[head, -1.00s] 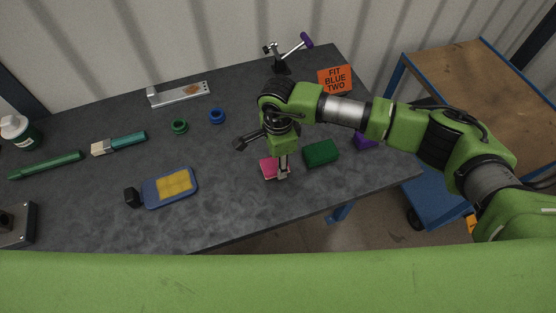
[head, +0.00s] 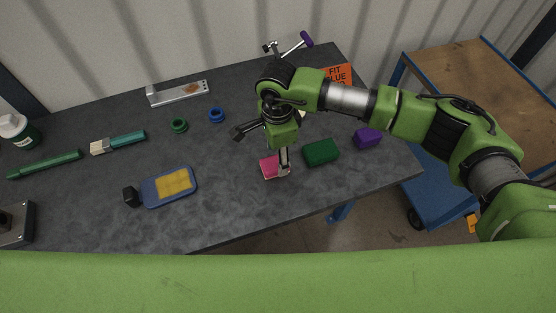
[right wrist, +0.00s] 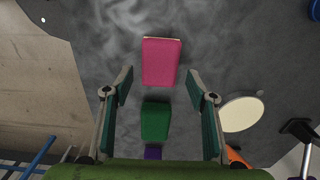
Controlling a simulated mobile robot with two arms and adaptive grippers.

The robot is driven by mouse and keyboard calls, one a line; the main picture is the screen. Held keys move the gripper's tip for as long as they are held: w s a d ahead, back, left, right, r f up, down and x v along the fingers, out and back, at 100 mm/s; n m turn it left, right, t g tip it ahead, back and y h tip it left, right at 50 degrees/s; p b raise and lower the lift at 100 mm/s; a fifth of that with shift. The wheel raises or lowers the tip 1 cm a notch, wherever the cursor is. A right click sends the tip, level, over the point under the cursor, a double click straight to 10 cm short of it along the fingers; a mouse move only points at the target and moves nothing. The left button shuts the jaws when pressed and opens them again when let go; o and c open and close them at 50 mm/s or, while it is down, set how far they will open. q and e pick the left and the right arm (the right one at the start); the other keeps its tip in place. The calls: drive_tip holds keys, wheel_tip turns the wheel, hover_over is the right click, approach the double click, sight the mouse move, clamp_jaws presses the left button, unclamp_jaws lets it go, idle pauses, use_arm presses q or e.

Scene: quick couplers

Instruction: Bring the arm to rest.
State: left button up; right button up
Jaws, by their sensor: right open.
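My right arm reaches in from the right in the head view, over the dark table (head: 230,215). My right gripper (head: 284,165) points down above or beside the pink block (head: 270,168); the height gap is hard to tell there. In the right wrist view, the gripper (right wrist: 160,82) has its fingers spread wide with nothing between the tips. The pink block (right wrist: 161,62) lies just beyond the tips, and the green block (right wrist: 155,122) shows between the fingers, lower down on the table. My left gripper is not in view.
A green block (head: 321,153) and purple block (head: 367,138) lie right of the gripper. An orange sign (head: 338,74) stands partly behind the arm. Blue ring (head: 216,115), green ring (head: 178,126) and sponge tray (head: 150,200) lie left. A cart (head: 480,85) stands right.

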wheel_tip(320, 180, up, 10)
drive_tip(key=b, duration=0.1)
drive_tip(key=shift+a+r, duration=0.15)
drive_tip(key=shift+a, duration=0.05)
